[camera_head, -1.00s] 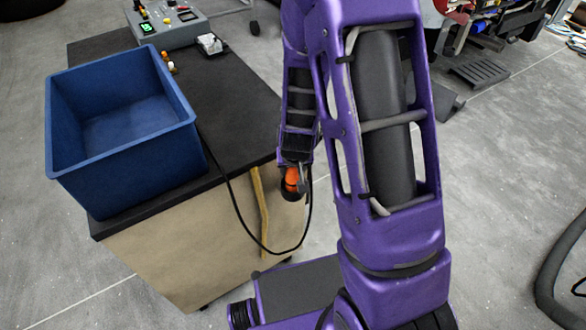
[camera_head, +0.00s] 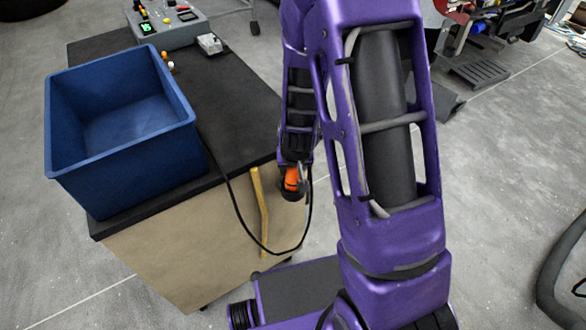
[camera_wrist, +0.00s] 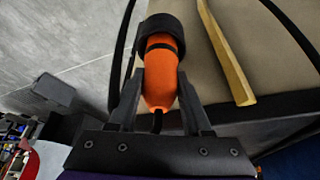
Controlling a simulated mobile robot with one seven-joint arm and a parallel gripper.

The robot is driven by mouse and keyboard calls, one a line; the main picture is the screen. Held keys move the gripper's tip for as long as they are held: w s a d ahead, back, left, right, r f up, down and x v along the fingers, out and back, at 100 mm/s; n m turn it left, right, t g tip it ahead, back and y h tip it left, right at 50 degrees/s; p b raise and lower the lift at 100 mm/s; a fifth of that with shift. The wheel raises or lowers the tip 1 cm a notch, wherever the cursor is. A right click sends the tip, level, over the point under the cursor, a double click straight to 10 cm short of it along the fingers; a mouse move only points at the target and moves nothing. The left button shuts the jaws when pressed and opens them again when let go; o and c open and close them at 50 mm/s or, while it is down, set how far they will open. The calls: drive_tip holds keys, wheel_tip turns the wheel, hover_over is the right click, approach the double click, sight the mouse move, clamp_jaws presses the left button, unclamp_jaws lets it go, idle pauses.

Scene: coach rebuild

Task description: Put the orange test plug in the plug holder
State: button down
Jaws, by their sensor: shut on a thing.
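The orange test plug (camera_wrist: 160,72) is between the two fingers of my gripper (camera_wrist: 160,84), which is shut on it. A black band crosses the plug, and its far end meets a wide black round piece (camera_wrist: 161,36). I cannot tell whether this piece is part of the plug or the plug holder. In the head view the orange plug (camera_head: 292,180) hangs under my gripper (camera_head: 296,170), beside the cabinet's near right corner. A black cable loops from the tabletop towards it. No other piece is clearly recognisable as the plug holder.
A blue bin (camera_head: 125,170) stands on the black tabletop (camera_head: 225,105). A control box (camera_head: 168,22) and a small grey box (camera_head: 209,43) are farther back. A yellow bar (camera_head: 260,215) runs down the cabinet's side (camera_head: 190,250). Open grey floor lies to the right.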

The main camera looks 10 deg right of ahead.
drive_tip(key=shift+f+b, duration=0.6)
drive_tip(key=shift+f, duration=0.05)
drive_tip(key=c, duration=0.6)
unclamp_jaws()
drive_tip(key=shift+r, duration=0.1)
drive_tip(key=shift+p+v, duration=2.95)
drive_tip(key=shift+v, duration=2.55)
drive_tip(key=shift+w, duration=0.1)
